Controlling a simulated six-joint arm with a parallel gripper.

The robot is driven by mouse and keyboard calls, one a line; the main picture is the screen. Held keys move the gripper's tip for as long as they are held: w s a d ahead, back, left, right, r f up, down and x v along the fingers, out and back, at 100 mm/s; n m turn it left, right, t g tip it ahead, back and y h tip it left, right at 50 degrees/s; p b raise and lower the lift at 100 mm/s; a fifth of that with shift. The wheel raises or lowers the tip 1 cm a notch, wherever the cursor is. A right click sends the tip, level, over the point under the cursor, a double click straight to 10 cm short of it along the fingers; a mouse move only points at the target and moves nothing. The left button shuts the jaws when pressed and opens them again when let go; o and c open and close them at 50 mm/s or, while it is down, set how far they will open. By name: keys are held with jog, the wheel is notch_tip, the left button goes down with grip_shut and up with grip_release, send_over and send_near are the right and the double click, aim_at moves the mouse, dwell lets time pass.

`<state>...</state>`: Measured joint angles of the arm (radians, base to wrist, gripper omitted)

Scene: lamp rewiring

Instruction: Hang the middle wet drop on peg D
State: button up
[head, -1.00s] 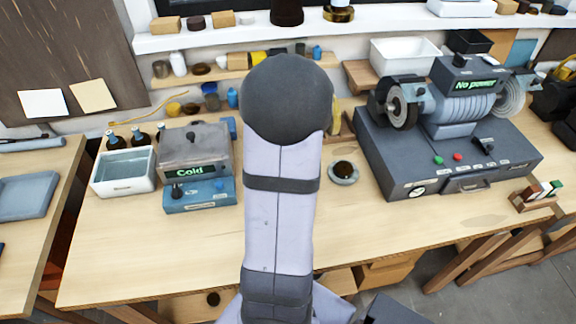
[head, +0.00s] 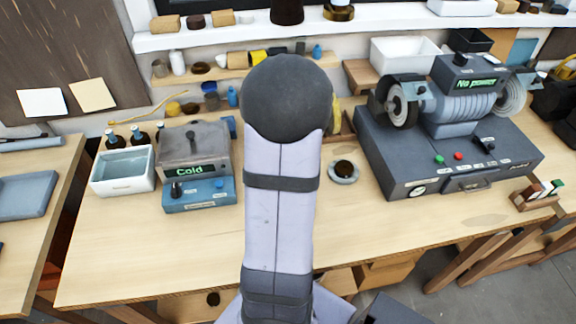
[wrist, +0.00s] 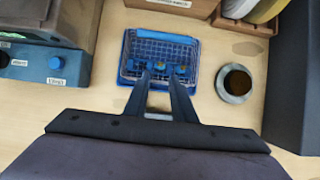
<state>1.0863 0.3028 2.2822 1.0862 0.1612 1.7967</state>
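A blue wire rack (wrist: 131,72) lies on the bench in the wrist view, with small yellowish pieces (wrist: 160,61) in it near my fingertips. I cannot tell which of these is the middle wet drop, or whether they are drops at all. My gripper (wrist: 161,77) reaches over the near edge of the rack. Its two fingers stand apart, with a gap between them and nothing seen held. In the head view my arm hides the gripper and rack. I cannot make out any peg marked D.
A blue-based unit reading "Cold" (head: 189,171) and a white basin (head: 123,180) stand left. A cup of dark liquid (head: 344,169) sits right of my arm, also in the wrist view (wrist: 236,82). A grinder reading "No power" (head: 465,122) stands right. The front bench is clear.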

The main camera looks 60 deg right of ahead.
jog(key=shift+b+x, duration=2.05)
jog(key=shift+x, duration=1.5)
jog(key=c, duration=0.3)
jog(key=shift+c, duration=0.2)
notch_tip(320, 180, up, 7)
jog(key=p, duration=0.7)
jog(key=shift+r+p, duration=0.25)
jog(key=shift+p, duration=0.1)
